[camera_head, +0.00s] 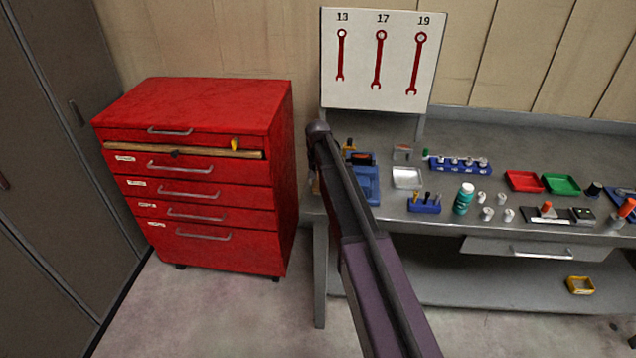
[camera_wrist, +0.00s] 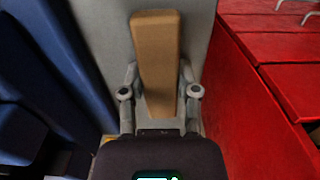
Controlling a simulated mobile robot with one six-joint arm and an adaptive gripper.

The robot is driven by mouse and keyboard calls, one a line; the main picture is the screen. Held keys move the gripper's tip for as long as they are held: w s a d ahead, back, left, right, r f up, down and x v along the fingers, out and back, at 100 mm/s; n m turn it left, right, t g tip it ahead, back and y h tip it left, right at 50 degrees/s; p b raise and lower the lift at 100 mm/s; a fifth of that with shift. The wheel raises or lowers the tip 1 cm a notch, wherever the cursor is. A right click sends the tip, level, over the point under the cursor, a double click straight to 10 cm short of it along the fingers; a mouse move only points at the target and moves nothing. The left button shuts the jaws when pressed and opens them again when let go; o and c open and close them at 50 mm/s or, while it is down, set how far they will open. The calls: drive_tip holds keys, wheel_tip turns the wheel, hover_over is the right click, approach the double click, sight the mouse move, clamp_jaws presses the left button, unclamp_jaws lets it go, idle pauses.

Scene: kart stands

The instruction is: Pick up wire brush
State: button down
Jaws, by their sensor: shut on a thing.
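The wire brush (camera_wrist: 156,48) shows in the wrist view as a long tan wooden block, lying lengthwise between my fingers. My gripper (camera_wrist: 158,75) is shut on it, one finger on each side. The bristles are not visible from here. Under the brush is the grey surface of the workbench (camera_wrist: 103,35); I cannot tell whether the brush touches it. In the head view my own arm hides the gripper and most of the left end of the workbench (camera_head: 475,140).
A red drawer cabinet (camera_head: 210,105) stands close left of the bench, its top drawer partly open. A blue vice-like tool (camera_head: 367,184) is close by my arm. Blue holders (camera_head: 424,206), a teal bottle (camera_head: 464,198) and red (camera_head: 524,181) and green trays (camera_head: 561,184) stand farther right.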

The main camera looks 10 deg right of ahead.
drive_tip(key=shift+r, duration=0.1)
idle(0.3)
wheel_tip(320, 180, up, 3)
drive_tip(key=p, duration=0.3)
drive_tip(key=shift+r, duration=0.15)
drive_tip(key=s+d+r+p, duration=0.1)
drive_tip(key=s+p, duration=0.1)
drive_tip(key=s, duration=1.4)
drive_tip(key=shift+d+r, duration=0.2)
drive_tip(key=shift+r, duration=0.05)
drive_tip(key=c, duration=1)
unclamp_jaws()
drive_tip(key=shift+c, duration=0.2)
drive_tip(key=c, duration=0.3)
drive_tip(key=shift+a, duration=0.1)
